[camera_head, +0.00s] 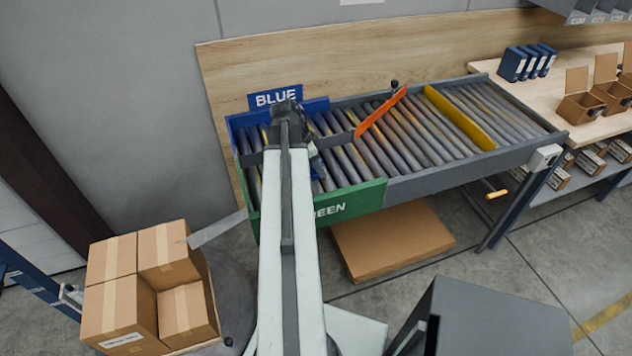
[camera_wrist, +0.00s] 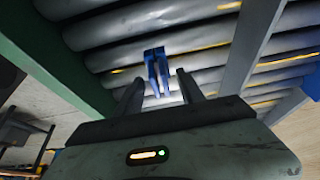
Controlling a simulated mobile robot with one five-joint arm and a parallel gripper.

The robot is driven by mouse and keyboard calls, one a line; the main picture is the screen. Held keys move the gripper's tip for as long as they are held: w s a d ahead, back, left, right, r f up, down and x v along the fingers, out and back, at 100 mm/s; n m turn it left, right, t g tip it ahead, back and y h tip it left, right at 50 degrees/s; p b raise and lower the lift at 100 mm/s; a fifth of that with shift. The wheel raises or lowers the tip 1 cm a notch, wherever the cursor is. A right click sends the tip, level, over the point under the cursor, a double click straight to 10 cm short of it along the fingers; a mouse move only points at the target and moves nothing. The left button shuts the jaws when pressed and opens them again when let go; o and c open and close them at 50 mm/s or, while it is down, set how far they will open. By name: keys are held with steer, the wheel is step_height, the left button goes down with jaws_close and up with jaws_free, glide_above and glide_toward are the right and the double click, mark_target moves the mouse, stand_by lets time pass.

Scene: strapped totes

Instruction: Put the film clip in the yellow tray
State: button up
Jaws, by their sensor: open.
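A blue clip (camera_wrist: 157,68), which looks like the film clip, lies on the grey rollers in the wrist view. My gripper (camera_wrist: 159,80) is open, with one finger on each side of the line to the clip. The clip shows between and just beyond the fingertips; I cannot tell whether they touch it. In the head view my arm reaches over the left end of the roller conveyor (camera_head: 420,135) and hides much of the gripper. A small blue part beside the arm end there is too unclear to name. I see no yellow tray in either view.
The conveyor end has a blue wall (camera_head: 315,106) marked BLUE and a green wall (camera_head: 352,197). An orange bar (camera_head: 381,112) and a yellow bar (camera_head: 460,118) cross the rollers. Cartons (camera_head: 120,305) stand at lower left, a dark grey box (camera_head: 490,320) at lower right.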

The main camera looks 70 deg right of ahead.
jaws_close()
steer(key=shift+r, duration=0.15)
